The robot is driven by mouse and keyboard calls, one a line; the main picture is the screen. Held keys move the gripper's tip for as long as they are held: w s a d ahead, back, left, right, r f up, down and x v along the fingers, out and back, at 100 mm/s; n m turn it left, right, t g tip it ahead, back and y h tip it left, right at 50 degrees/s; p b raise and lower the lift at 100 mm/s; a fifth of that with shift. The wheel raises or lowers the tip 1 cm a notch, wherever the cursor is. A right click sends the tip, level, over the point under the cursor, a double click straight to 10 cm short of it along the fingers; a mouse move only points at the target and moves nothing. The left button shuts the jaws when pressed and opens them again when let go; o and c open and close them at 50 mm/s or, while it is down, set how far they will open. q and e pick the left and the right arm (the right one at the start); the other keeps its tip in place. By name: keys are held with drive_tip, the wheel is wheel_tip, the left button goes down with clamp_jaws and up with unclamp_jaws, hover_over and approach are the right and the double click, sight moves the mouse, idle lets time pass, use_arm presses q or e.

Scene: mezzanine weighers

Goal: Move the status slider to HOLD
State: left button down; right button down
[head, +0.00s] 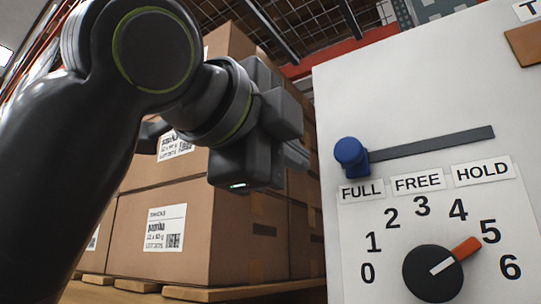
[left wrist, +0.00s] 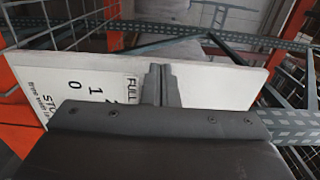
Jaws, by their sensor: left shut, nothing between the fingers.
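The status slider is a blue knob (head: 350,152) at the left end of a dark slot (head: 435,142) on a white panel (head: 400,85) in the head view. It stands above the FULL label (head: 362,191). The FREE label (head: 418,183) and HOLD label (head: 483,171) lie to its right. My left gripper (head: 297,155) is shut and empty, to the left of the knob and apart from it. In the left wrist view its shut fingers (left wrist: 162,84) point at the panel (left wrist: 205,84) near the FULL label; the knob does not show there. My right gripper is out of view.
A black rotary dial (head: 432,273) with an orange pointer sits below the labels, pointing near 5. Stacked cardboard boxes (head: 235,235) on a pallet stand behind my left arm. A brown plate (head: 524,44) is at the panel's upper right. The panel above the slot is clear.

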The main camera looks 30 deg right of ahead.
use_arm(q)
drive_tip(key=p+x, duration=0.1)
drive_tip(key=x, duration=0.2)
idle(0.6)
drive_tip(key=shift+s+d+f, duration=0.1)
